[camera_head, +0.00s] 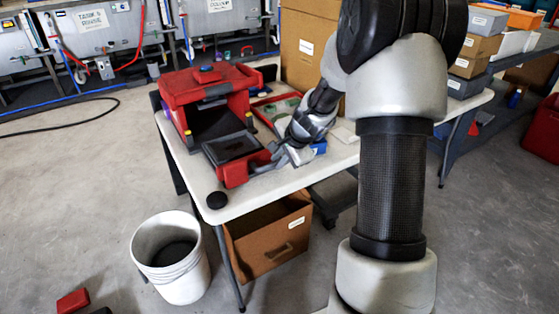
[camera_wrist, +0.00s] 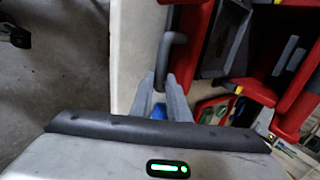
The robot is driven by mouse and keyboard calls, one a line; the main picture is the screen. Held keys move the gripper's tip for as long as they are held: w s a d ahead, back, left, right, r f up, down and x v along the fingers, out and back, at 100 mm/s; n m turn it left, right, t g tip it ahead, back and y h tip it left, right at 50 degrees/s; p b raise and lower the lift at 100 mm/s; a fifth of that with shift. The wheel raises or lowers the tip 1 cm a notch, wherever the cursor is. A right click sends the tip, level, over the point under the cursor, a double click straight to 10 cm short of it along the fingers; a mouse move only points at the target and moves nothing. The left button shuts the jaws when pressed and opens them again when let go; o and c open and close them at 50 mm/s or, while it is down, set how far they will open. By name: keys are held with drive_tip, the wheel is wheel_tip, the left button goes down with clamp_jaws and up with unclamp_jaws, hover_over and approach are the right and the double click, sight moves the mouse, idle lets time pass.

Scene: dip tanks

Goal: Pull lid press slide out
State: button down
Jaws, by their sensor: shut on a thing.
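The red lid press (camera_head: 208,92) stands on the white table. Its slide (camera_head: 233,158), a red block with a dark recessed top, sticks out from the press's front toward the table's near edge. My gripper (camera_head: 280,162) is at the slide's right end, reaching in from the right. In the wrist view, my two grey fingers (camera_wrist: 160,78) are at the lower end of a grey bar handle (camera_wrist: 171,52) on the red body, and are shut on it. The exact contact is partly hidden by the fingers.
The white table (camera_head: 235,204) has a black round piece (camera_head: 216,200) near its front corner. A red-rimmed tray (camera_head: 270,112) lies behind my gripper, and a tall cardboard box (camera_head: 304,35) stands behind it. A white bucket (camera_head: 172,278) and a brown box (camera_head: 262,245) are on the floor.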

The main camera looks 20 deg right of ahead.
drive_tip(key=shift+s+d, duration=0.15)
drive_tip(key=shift+d, duration=0.05)
drive_tip(key=c, duration=1.7)
unclamp_jaws()
drive_tip(key=shift+r, duration=0.1)
drive_tip(key=p+v, duration=0.4)
drive_tip(key=v, duration=1.3)
drive_tip(key=shift+a+r, duration=0.1)
